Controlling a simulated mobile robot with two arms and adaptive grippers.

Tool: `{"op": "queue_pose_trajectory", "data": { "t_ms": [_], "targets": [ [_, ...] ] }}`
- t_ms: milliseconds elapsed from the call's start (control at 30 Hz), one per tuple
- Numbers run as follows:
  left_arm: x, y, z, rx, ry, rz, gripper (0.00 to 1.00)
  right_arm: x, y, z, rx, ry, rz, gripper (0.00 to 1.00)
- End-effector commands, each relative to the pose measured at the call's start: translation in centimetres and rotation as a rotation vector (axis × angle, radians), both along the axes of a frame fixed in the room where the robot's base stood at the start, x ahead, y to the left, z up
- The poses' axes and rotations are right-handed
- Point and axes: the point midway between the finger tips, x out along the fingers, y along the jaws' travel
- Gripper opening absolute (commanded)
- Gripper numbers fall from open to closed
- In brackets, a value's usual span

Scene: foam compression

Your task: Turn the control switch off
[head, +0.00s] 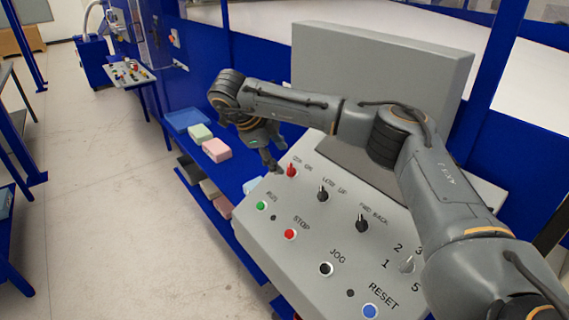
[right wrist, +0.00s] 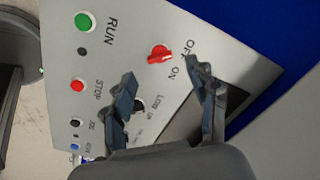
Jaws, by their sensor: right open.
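The control switch is a red rotary knob (head: 291,171) at the far left corner of the grey panel (head: 330,262), under an OFF/ON label. In the right wrist view the red knob (right wrist: 159,54) lies just beyond my fingertips, roughly between them, with the OFF and ON lettering to its right. My right gripper (head: 270,168) reaches over the panel from the right and hangs beside the knob. In the right wrist view its two fingers (right wrist: 160,68) are apart with nothing between them. Whether a finger touches the knob I cannot tell. My left gripper does not show.
Black knobs (head: 322,194), a green RUN button (head: 261,205), a red STOP button (head: 289,234) and a blue RESET button (head: 370,311) share the panel. A grey box (head: 385,60) rises behind it. Foam blocks (head: 216,150) lie left of the panel. The floor (head: 100,190) is clear.

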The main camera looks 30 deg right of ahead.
Motion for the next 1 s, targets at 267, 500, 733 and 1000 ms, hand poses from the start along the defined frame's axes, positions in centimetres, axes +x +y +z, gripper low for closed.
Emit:
{"op": "queue_pose_trajectory", "data": {
  "t_ms": [267, 500, 733, 1000],
  "targets": [
    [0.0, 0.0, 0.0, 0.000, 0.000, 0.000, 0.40, -0.2, 2.7, 4.7, -0.001, -0.003, 0.003, 0.58],
    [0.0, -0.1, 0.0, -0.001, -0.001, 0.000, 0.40, -0.3, 3.5, 5.8, -0.001, -0.001, 0.000, 0.58],
    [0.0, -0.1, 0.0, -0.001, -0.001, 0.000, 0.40, -0.3, 3.5, 5.8, 0.000, 0.000, 0.000, 0.58],
    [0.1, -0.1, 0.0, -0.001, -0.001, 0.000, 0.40, -0.3, 3.5, 5.8, 0.000, 0.001, 0.001, 0.58]
  ]
}}
